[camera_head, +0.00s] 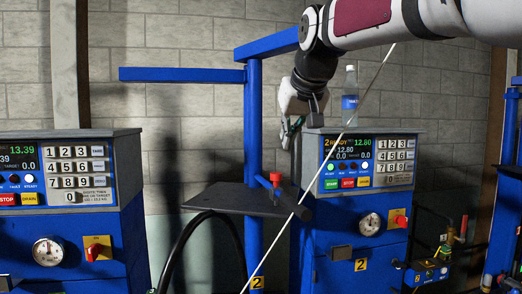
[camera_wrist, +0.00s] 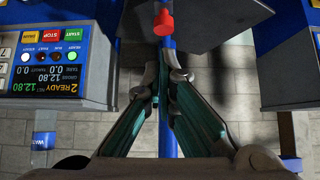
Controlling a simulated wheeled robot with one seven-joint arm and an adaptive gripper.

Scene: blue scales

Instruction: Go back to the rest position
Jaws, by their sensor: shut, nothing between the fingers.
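My arm reaches in from the upper right in the head view.
A water bottle (camera_head: 350,96) stands on top of the number 2 console, close to my arm. The blue post (camera_head: 254,130) and its horizontal bar (camera_head: 183,75) stand left of the gripper. Another console (camera_head: 75,170) is at the left. A thin pale rod crosses the head view diagonally.

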